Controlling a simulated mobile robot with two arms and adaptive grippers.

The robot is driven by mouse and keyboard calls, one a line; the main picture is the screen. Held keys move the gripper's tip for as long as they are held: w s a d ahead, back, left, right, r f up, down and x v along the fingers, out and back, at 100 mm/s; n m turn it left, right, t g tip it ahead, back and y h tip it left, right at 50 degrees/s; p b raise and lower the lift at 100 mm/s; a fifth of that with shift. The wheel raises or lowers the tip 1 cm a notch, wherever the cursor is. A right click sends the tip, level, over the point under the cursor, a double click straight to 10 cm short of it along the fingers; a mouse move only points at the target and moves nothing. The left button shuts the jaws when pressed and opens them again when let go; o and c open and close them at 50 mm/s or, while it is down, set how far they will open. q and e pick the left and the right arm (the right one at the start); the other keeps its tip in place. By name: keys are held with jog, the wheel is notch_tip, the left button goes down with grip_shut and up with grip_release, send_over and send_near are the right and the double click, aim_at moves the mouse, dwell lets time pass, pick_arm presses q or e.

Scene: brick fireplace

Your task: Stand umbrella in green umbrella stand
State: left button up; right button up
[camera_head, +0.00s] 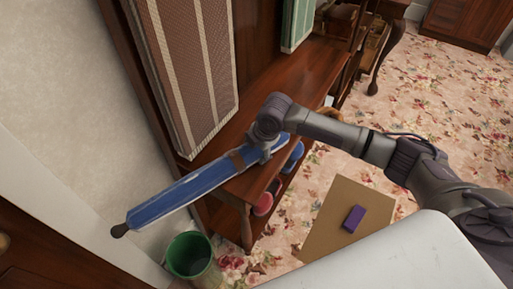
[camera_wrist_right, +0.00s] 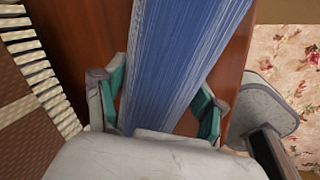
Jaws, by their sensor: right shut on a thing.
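The blue furled umbrella (camera_head: 180,193) lies slantwise in the head view, its dark tip toward the lower left and a brown curved handle at the upper right. My right gripper (camera_head: 262,152) is shut on it near a brown band, over the wooden bench. In the right wrist view the blue cloth (camera_wrist_right: 185,50) runs between the two fingers of my right gripper (camera_wrist_right: 162,100). The green umbrella stand (camera_head: 190,255) is on the floor at the bottom left, open at the top. The umbrella's tip is left of the stand, outside its opening. My left gripper is not in view.
The wooden bench (camera_head: 275,85) has patterned cushions (camera_head: 200,65) behind it and blue and red shoes (camera_head: 263,203) on its lower shelf. A purple block (camera_head: 353,218) lies on a brown mat (camera_head: 330,205). A pale wall edges the left. Floral carpet is open at right.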

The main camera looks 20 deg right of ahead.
jog(key=o, duration=1.6)
jog(key=shift+f, duration=0.1)
jog(key=v, duration=1.2)
jog(key=shift+d, duration=0.1)
